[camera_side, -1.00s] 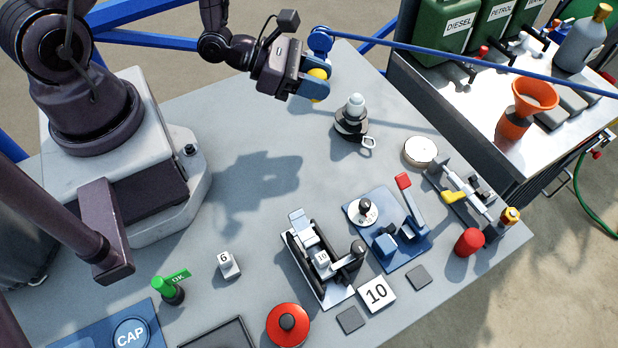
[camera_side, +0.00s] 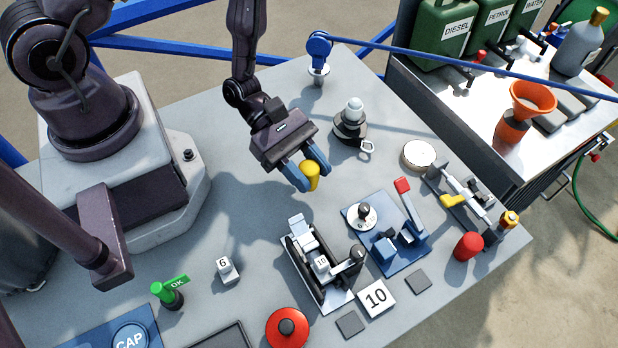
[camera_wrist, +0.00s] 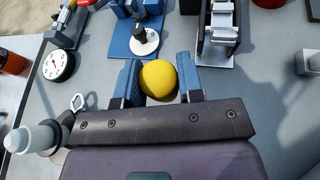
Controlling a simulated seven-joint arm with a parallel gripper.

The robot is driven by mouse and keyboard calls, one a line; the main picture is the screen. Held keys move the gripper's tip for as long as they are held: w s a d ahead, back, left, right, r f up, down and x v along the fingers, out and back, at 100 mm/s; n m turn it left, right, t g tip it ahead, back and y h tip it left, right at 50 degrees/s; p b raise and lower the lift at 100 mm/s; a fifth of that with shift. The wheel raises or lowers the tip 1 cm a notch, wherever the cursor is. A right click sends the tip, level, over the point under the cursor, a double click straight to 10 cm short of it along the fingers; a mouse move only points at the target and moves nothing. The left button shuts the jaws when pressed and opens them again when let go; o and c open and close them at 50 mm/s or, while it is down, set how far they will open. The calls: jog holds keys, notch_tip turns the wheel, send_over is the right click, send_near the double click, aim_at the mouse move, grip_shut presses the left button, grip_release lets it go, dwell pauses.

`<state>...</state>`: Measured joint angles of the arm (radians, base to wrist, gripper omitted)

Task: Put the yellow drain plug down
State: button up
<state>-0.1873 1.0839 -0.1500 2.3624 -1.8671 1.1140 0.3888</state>
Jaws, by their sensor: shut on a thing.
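The yellow drain plug (camera_side: 311,176) is between the blue fingers of my gripper (camera_side: 306,178). My gripper is shut on it and holds it over the grey worktop (camera_side: 250,125). In the side view it hangs behind the lever mechanism with the 10 block and to the left of the blue-based lever unit. In the wrist view the plug (camera_wrist: 158,78) shows as a round yellow top between the two fingers (camera_wrist: 160,82). Its lower end is hard to see, and I cannot tell its exact height above the worktop.
The lever mechanism (camera_side: 318,262) and blue-based lever unit (camera_side: 390,235) stand in front. A winch-like post (camera_side: 352,122) stands behind to the right, near a round white gauge (camera_side: 419,155). A small 6 block (camera_side: 227,270) stands to the left.

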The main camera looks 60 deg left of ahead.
jog(key=shift+f, duration=1.5)
jog(key=shift+f, duration=0.1)
jog(key=o, duration=0.9)
